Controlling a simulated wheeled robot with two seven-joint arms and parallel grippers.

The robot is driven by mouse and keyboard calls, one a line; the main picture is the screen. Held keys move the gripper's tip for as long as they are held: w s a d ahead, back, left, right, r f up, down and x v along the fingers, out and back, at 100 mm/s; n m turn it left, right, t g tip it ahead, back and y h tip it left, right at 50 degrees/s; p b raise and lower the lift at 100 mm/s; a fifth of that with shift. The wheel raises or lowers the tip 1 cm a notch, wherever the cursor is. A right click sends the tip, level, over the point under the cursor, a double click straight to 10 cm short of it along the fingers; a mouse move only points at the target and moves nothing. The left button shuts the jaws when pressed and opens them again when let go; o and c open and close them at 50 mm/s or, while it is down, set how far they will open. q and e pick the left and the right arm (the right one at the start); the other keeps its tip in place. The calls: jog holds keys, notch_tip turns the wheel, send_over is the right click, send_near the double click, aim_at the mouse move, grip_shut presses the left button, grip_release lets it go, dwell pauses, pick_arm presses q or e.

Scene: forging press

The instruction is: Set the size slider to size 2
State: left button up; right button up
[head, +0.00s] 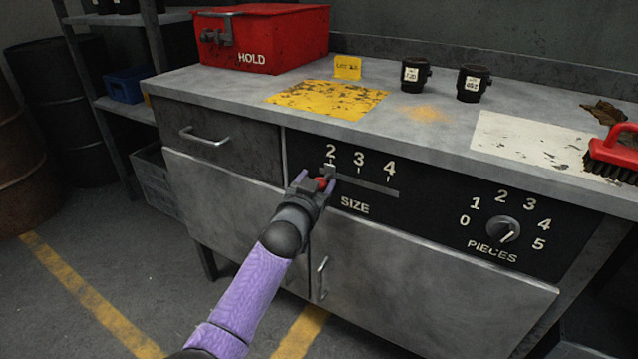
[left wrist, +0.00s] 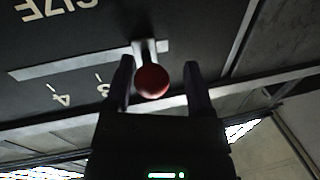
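The size slider has a round red knob (head: 321,183) at the left end of its slot (head: 372,185), under the numeral 2 (head: 330,150). The marks 3 and 4 lie to its right on the black panel. My left gripper (head: 324,178) is at the knob, its fingers hiding part of the slider. In the left wrist view the red knob (left wrist: 152,81) is between the two open fingers (left wrist: 158,85), with a visible gap on each side. The slider stem (left wrist: 150,48) sits at one end of the pale slot (left wrist: 70,62). My right gripper is out of view.
The PIECES dial (head: 503,229) is on the same panel to the right. A drawer handle (head: 204,137) and a vertical door handle (head: 323,278) stick out nearby. The bench top (head: 240,95) holds a red HOLD box (head: 262,40), black cups and a red brush (head: 615,150).

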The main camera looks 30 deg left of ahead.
pick_arm(q)
jog(key=shift+d, duration=0.1)
jog(key=shift+s+r, duration=0.1)
jog(key=s+p, duration=0.2)
jog(key=s, duration=0.1)
jog(key=s+d+p, duration=0.1)
jog(key=s+p, duration=0.1)
jog(key=s, duration=0.1)
jog(key=s+p, duration=0.2)
jog(key=s, duration=0.1)
jog(key=shift+s+d, duration=0.3)
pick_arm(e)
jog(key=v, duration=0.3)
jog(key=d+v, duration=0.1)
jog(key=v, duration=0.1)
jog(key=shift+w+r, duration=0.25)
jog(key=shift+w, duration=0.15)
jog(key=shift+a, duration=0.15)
